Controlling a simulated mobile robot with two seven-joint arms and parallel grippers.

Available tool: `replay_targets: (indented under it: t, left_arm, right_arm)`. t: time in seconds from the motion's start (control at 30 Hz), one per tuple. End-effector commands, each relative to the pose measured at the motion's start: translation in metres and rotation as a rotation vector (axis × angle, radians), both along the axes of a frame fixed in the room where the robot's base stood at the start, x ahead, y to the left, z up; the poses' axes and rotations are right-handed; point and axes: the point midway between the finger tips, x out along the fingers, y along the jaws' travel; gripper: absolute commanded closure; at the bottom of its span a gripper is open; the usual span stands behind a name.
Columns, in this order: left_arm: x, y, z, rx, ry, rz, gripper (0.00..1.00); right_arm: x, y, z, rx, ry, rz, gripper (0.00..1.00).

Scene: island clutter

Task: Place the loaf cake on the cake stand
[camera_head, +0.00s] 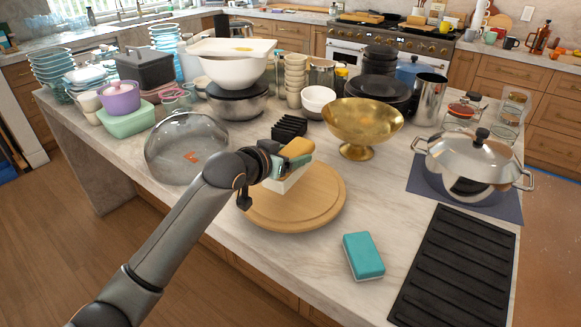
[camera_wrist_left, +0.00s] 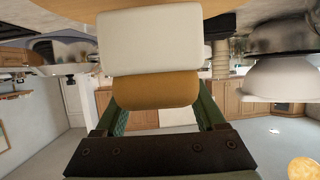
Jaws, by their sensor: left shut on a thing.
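The loaf cake, golden brown above and white below, is held in my left gripper (camera_head: 290,158); its brown part (camera_head: 298,147) shows at the fingers. In the left wrist view the brown part (camera_wrist_left: 155,88) lies between the green fingers, with the white part (camera_wrist_left: 150,42) beyond it. The loaf is over the round wooden stand (camera_head: 322,208), which I take as the cake stand. I cannot tell whether its white underside touches the wood. The gripper and arm hide part of the stand. My right gripper is not in view.
A glass dome or bowl (camera_head: 187,135) stands left of the stand, close to my left arm. A gold footed bowl (camera_head: 362,118) and a black rack (camera_head: 289,129) stand behind. A teal sponge (camera_head: 363,255) lies in front right, near a black ridged mat (camera_head: 455,270).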

Motion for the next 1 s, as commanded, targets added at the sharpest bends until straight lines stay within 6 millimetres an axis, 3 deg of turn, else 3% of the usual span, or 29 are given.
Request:
replay_targets:
  t: [0.17,0.43,0.83,0.87,1.0]
  left_arm:
    - [0.008,-0.001,-0.006,-0.003,-0.004,0.0,1.0]
    - [0.01,-0.001,-0.039,-0.001,-0.004,0.0,1.0]
    - [0.01,-0.001,-0.044,-0.002,-0.005,0.0,1.0]
    - [0.01,-0.001,-0.046,-0.001,-0.001,0.0,0.26]
    - [0.01,-0.001,-0.045,-0.001,-0.001,0.0,0.1]
  right_arm:
    - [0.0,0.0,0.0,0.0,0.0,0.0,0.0]
    - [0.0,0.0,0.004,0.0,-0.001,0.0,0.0]
    - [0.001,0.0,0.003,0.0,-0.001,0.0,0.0]
    - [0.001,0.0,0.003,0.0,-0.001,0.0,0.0]
    - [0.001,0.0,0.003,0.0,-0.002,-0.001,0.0]
